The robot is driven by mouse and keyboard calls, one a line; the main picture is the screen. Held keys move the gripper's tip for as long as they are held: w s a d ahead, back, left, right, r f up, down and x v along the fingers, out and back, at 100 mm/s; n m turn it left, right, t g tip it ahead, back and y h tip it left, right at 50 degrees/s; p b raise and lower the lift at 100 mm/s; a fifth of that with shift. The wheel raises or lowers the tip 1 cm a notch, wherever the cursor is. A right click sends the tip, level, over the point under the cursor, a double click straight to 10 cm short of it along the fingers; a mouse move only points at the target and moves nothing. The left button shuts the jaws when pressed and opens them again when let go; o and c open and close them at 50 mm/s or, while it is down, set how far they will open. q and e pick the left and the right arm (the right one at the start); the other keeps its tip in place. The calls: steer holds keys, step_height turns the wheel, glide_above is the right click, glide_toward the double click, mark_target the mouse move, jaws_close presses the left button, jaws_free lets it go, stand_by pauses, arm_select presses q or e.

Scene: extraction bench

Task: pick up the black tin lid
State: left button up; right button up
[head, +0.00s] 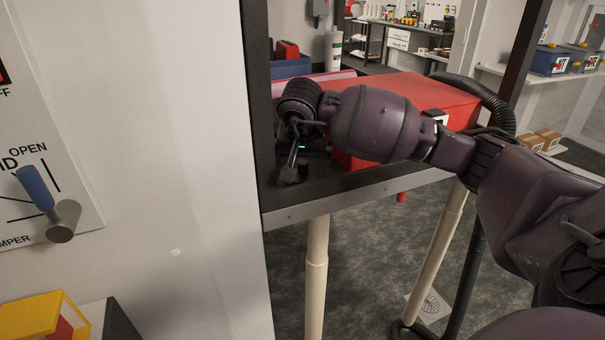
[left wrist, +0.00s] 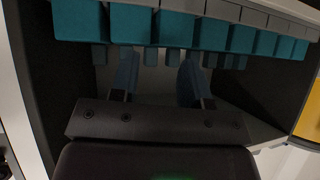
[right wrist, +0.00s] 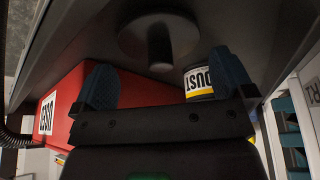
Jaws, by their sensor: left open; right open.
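In the right wrist view, a dark round lid (right wrist: 132,38) with a short cylindrical knob (right wrist: 160,48) lies flat against the dark bench surface. My right gripper (right wrist: 168,78) is open and empty, with the knob showing between its two fingers in the picture. A gap to the knob seems to remain; its size is hard to tell. In the head view my right gripper (head: 291,168) reaches down over the dark bench end beside the post, and the lid cannot be made out there. My left gripper (left wrist: 158,78) is open and empty, outside the head view.
A tin labelled DUST (right wrist: 199,82) stands close beside the lid. A big red box (head: 430,92) sits on the bench, near my right arm. A dark upright post (head: 258,120) and white panel (head: 150,150) stand left. Teal bins (left wrist: 180,28) are near my left gripper.

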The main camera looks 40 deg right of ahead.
steer(key=shift+x, duration=1.35)
steer(key=shift+r, duration=0.1)
steer(key=shift+c, duration=0.3)
steer(key=c, duration=0.6)
